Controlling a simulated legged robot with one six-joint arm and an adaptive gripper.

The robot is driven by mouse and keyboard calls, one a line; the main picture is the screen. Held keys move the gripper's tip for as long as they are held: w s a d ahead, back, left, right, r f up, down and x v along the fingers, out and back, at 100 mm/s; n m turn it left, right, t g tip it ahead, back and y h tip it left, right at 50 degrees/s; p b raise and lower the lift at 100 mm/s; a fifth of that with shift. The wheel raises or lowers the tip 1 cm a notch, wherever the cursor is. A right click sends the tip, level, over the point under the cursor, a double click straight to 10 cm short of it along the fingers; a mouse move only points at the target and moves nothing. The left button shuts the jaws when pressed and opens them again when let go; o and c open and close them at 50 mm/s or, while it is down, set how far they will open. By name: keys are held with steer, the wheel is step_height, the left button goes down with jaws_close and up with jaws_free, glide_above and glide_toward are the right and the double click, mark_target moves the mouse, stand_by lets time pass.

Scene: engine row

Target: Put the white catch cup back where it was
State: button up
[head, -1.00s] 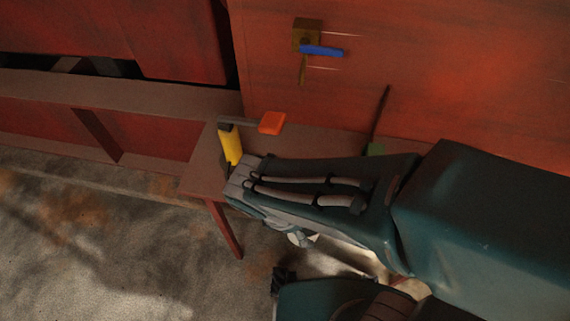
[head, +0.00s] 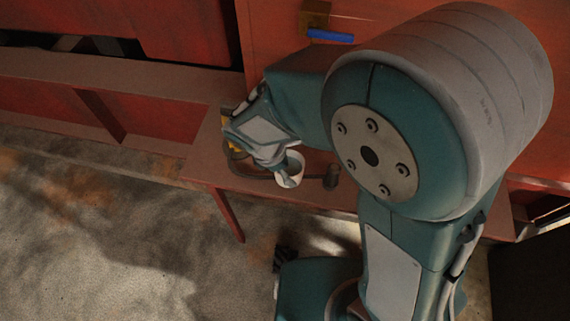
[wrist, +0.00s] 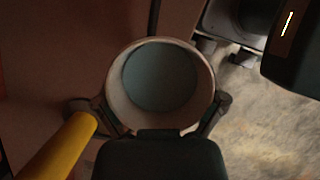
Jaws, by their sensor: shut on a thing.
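The white catch cup (wrist: 203,85) fills the middle of the wrist view, its open mouth facing the camera and its inside greyish teal. My gripper (wrist: 152,104) has a finger on each side of it and is shut on it. In the head view the cup (head: 294,166) shows at the end of my arm, over the front part of the reddish-brown bench (head: 202,158). I cannot tell whether its base touches the bench top. No mark for its former place is visible.
A yellow object (wrist: 62,143) stands close beside the left finger; it also shows partly behind my wrist in the head view (head: 230,146). A dark rounded piece (head: 331,177) lies right of the cup. A blue valve lever (head: 331,36) sits on the red wall behind. My arm hides the bench's right side.

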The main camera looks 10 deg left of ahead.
steer(key=w+f, duration=0.1)
steer(key=w+a+f, duration=0.1)
steer(key=f, duration=0.1)
steer(key=shift+w, duration=0.1)
step_height(320, 180, down, 3)
steer(key=shift+w+a+f, duration=0.1)
steer(key=shift+f, duration=0.05)
steer(key=o, duration=0.9)
steer(key=v, duration=1.2)
